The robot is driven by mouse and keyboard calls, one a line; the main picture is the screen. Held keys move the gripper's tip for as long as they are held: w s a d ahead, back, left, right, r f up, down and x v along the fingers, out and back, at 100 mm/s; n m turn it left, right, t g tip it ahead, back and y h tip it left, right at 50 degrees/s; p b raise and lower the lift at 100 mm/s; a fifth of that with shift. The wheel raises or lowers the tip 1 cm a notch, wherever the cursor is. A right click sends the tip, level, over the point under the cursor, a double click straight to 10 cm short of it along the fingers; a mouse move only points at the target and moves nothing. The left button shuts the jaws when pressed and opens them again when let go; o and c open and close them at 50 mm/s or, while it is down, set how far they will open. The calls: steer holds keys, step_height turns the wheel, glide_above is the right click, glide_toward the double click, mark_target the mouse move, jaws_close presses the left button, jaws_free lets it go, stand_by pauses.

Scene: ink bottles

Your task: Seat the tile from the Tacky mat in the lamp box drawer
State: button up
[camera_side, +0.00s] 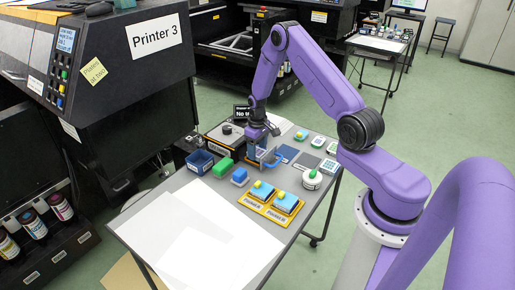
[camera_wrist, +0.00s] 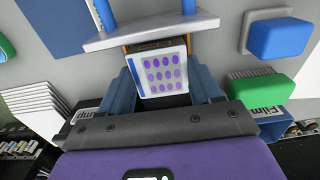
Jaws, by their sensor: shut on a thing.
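In the wrist view a white tile (camera_wrist: 163,74) with rows of purple dots sits between the two blue-grey fingers of my gripper (camera_wrist: 166,90), which is shut on it. In the side view my gripper (camera_side: 259,150) is low over the back of the table, beside a blue handle (camera_side: 274,160). The tile is too small to make out there. I cannot tell which part is the lamp box drawer or whether the tile touches it.
A blue bin (camera_side: 199,162), a green block (camera_side: 223,167) and a blue block (camera_side: 239,176) stand left and in front. White sheets (camera_side: 190,245) cover the front.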

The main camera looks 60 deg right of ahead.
steer(key=shift+f, duration=0.45)
stand_by(0.6)
steer(key=o, duration=1.4)
steer(key=shift+c, duration=0.2)
steer(key=shift+r, duration=3.55)
